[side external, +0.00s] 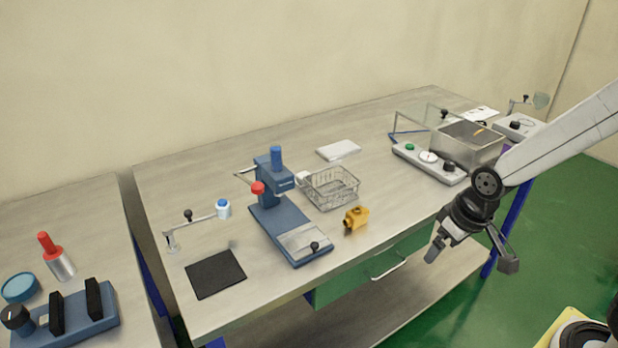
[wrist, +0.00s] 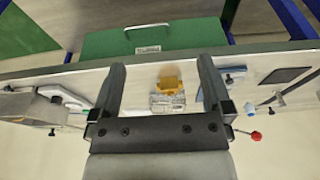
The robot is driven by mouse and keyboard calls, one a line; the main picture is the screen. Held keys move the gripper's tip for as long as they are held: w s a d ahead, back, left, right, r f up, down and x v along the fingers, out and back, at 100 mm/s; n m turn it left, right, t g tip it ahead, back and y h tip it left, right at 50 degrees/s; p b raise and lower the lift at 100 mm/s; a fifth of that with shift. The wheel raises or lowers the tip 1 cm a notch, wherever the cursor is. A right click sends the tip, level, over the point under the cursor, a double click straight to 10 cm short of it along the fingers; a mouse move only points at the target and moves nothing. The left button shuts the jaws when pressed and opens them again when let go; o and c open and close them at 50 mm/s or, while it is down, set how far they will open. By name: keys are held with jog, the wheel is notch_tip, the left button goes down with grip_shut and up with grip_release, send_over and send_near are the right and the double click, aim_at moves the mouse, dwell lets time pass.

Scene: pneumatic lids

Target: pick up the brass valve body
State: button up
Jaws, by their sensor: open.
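The brass valve body (side external: 356,218) is a small yellow-gold block with a round port, standing on the metal table near its front edge. In the wrist view the valve body (wrist: 171,82) shows between my two fingers, some distance beyond them. My gripper (side external: 470,258) hangs in front of the table edge, to the right of the valve body and clear of it. It also shows in the wrist view (wrist: 161,84), with its fingers wide apart and nothing between them.
A wire basket (side external: 331,188) stands just behind the valve body. A blue press (side external: 285,215) with a clear plate is to its left. A black mat (side external: 215,274) lies further left. A control box (side external: 430,163) stands to the right. The green drawer (side external: 360,270) is below the front edge.

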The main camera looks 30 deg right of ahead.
jog(key=m+t+y, duration=0.1)
jog(key=m+y, duration=1.1)
jog(key=m, duration=0.9)
send_near(358, 209)
jog(key=a, duration=0.1)
jog(key=a+f, duration=0.1)
jog(key=shift+s+a+f, duration=0.25)
jog(key=shift+s+f, duration=0.1)
jog(key=shift+s, duration=0.05)
jog(key=shift+w+d+m+t+y, duration=0.3)
jog(key=shift+w+y, duration=0.05)
jog(key=shift+y, duration=0.15)
jog(key=shift+x, duration=1.35)
jog(key=shift+x, duration=2.6)
jog(key=shift+w+d, duration=0.1)
jog(key=shift+w, duration=0.05)
